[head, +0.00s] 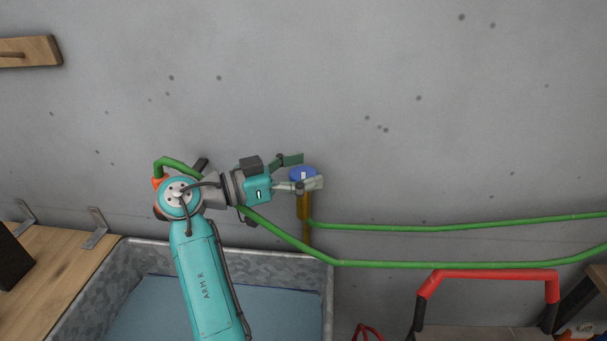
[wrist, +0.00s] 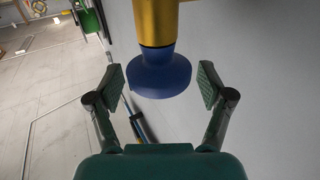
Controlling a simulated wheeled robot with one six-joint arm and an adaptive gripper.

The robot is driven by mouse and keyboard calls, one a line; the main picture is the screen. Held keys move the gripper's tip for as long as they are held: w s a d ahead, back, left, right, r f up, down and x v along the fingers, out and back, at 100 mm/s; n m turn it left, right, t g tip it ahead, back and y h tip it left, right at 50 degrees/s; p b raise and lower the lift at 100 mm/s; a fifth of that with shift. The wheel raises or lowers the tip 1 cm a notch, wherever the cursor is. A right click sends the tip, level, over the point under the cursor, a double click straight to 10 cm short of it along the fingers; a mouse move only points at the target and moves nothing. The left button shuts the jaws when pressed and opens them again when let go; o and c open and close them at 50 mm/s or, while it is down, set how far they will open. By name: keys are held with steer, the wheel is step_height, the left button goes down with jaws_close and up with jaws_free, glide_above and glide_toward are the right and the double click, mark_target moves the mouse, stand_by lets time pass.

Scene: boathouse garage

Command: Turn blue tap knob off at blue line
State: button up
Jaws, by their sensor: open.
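The blue tap knob (head: 303,173) sits on top of a brass tap body (head: 304,207) against the grey wall in the head view. In the wrist view the blue knob (wrist: 159,76) hangs at the end of the brass body (wrist: 156,22). My gripper (head: 304,171) is open, with its fingers on either side of the knob in the head view. In the wrist view my gripper (wrist: 162,86) shows a gap between each finger pad and the knob. A small white mark shows on the knob in the head view. Its position against any line is too small to tell.
A green hose (head: 440,228) runs from the tap to the right along the wall, with another green length below it. A metal trough (head: 327,300) stands below my arm. A red-handled carrier (head: 490,273) is at lower right, a wooden bench (head: 55,270) at left.

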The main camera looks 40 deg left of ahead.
mark_target(304, 173)
step_height(304, 173, up, 9)
steer(key=shift+f, duration=0.1)
steer(key=shift+o, duration=0.2)
